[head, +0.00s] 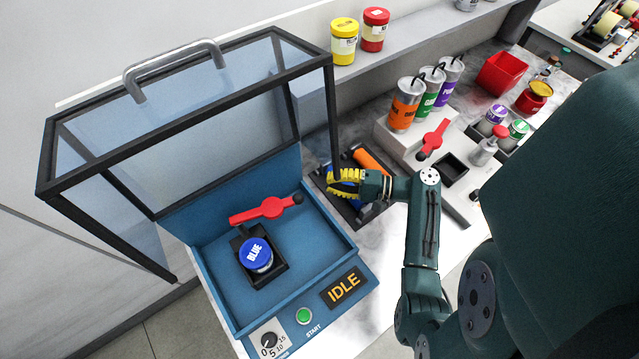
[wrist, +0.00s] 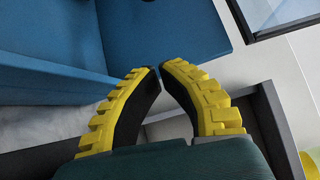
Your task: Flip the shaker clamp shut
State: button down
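The shaker (head: 315,255) is a blue open-topped box with its clear, black-framed hood (head: 215,130) raised. A jar with a blue lid marked BLUE (head: 256,252) stands in a black holder inside it. The red shaker clamp (head: 262,210) with a black knob lies behind the jar, not across its lid. My gripper (head: 338,181) is outside the box, to the right of the clamp, above a dark tray. In the wrist view the yellow fingers of my gripper (wrist: 159,68) have their tips almost together with nothing between them. The shaker's blue wall (wrist: 150,35) shows beyond them.
The hood's front right post (head: 333,120) hangs close to my gripper. The dark tray (head: 350,215) holds orange and blue items. A white stand with another red clamp (head: 433,138) and several cans is to the right. The display (head: 343,288) reads IDLE, near a green start button (head: 304,315).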

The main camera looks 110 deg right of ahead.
jog(key=p+x, duration=0.1)
jog(key=x, duration=0.6)
jog(key=shift+w+d+r, duration=0.1)
jog(key=shift+w, duration=0.3)
jog(key=a, duration=0.1)
jog(key=w+a+p, duration=0.1)
jog(key=a, duration=0.1)
jog(key=shift+w+a+r+p, duration=0.15)
jog(key=shift+w+r+p, duration=0.05)
jog(key=shift+r+p, duration=0.15)
jog(key=shift+a, duration=0.15)
